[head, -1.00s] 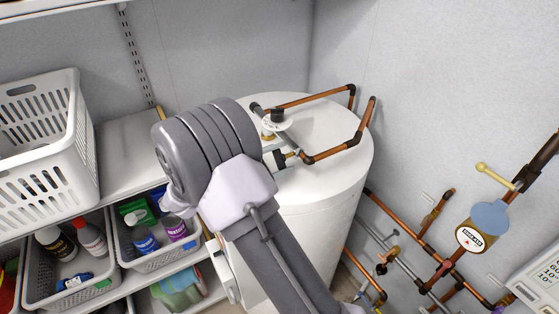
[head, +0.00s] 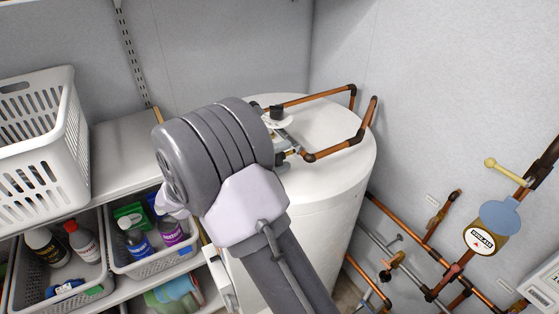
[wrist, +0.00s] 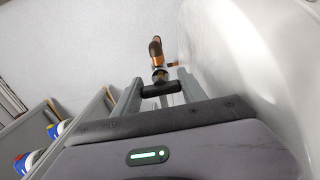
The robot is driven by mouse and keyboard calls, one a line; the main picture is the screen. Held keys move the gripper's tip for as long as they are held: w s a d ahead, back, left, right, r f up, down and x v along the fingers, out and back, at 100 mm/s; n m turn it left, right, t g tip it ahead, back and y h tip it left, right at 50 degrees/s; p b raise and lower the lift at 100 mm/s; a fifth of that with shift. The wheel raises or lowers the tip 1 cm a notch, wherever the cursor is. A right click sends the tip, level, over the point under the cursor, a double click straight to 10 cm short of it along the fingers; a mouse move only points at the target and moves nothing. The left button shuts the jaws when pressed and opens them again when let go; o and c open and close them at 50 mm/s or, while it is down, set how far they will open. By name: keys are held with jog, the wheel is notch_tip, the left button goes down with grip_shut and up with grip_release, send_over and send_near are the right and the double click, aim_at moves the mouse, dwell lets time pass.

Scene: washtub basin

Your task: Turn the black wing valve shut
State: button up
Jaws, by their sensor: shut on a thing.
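The black wing valve (wrist: 160,89) shows in the wrist view as a short dark bar across the end of a copper pipe. It lies crosswise between the two grey fingers of my gripper (wrist: 160,82), which is shut on it. In the head view my gripper (head: 287,147) is mostly hidden behind my own wrist, at the pipework on top of the white tank (head: 330,180). The wing valve cannot be made out there.
Copper pipes (head: 335,148) loop over the tank top beside a small black-topped fitting (head: 276,112). Shelves with a white basket (head: 40,150) and bins of bottles (head: 150,262) stand at left. A gauge (head: 481,241) and more pipes are on the right wall.

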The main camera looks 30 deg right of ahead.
dwell(0.4)
jog(key=o, duration=1.4)
jog(key=shift+c, duration=0.2)
jog(key=a+p, duration=0.3)
jog(key=a, duration=1.4)
jog(key=shift+s+a, duration=0.2)
jog(key=shift+s, duration=0.1)
